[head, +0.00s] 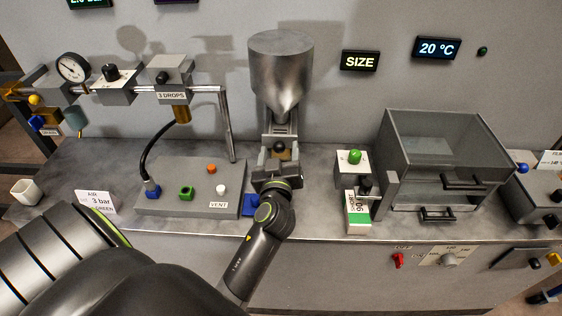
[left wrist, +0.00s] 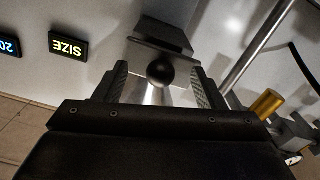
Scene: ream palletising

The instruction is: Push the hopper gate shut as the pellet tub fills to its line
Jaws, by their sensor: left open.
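The grey metal hopper (head: 281,75) stands against the back wall, its cone narrowing to a spout. Below it is the gate's dark knob (head: 280,147); in the left wrist view the round black knob (left wrist: 160,72) sits in front of a grey block (left wrist: 160,36). My left gripper (head: 279,160) is open just below the spout. Its two fingers (left wrist: 158,85) stand on either side of the knob, with gaps visible at both sides. A blue piece (head: 250,204) shows beside my wrist; I cannot tell whether it is the pellet tub. The pellet level is not visible. My right gripper is not in view.
Left of the hopper, a grey panel (head: 160,203) carries coloured buttons, with a metal post (head: 228,125) beside it. To the right stand a green-button box (head: 353,160) and a clear-sided grey bin (head: 435,130).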

